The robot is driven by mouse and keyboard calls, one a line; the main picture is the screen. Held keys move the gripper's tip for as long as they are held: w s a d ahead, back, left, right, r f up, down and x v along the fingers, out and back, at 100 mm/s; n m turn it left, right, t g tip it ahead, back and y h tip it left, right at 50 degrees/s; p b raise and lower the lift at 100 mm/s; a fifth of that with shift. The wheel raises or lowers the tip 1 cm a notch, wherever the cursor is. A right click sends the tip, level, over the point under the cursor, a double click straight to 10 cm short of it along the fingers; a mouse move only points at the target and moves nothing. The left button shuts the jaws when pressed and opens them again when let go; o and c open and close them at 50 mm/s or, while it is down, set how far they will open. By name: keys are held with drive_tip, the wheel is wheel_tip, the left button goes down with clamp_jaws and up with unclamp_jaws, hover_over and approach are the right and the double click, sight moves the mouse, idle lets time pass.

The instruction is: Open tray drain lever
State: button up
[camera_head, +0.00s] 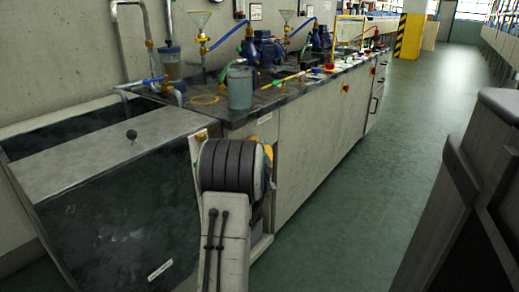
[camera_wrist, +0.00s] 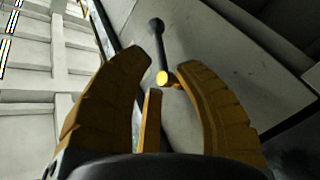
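I cannot tell whether any finger touches the brass part. In the head view only a little of my yellow gripper (camera_head: 268,153) shows past my dark wrist, at the near end of the bench.
A grey tank (camera_head: 110,210) with a knobbed lid stands left of my arm. The dark bench top (camera_head: 235,117) carries a grey-green canister (camera_head: 240,88), blue pumps (camera_head: 265,50) and hoses. The green floor (camera_head: 335,225) right of the bench is clear; a dark cabinet-like shape stands at far right.

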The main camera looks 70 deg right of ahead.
drive_tip(key=shift+b+x, duration=0.3)
drive_tip(key=shift+x, duration=1.35)
drive_tip(key=shift+c, duration=0.2)
clamp_jaws()
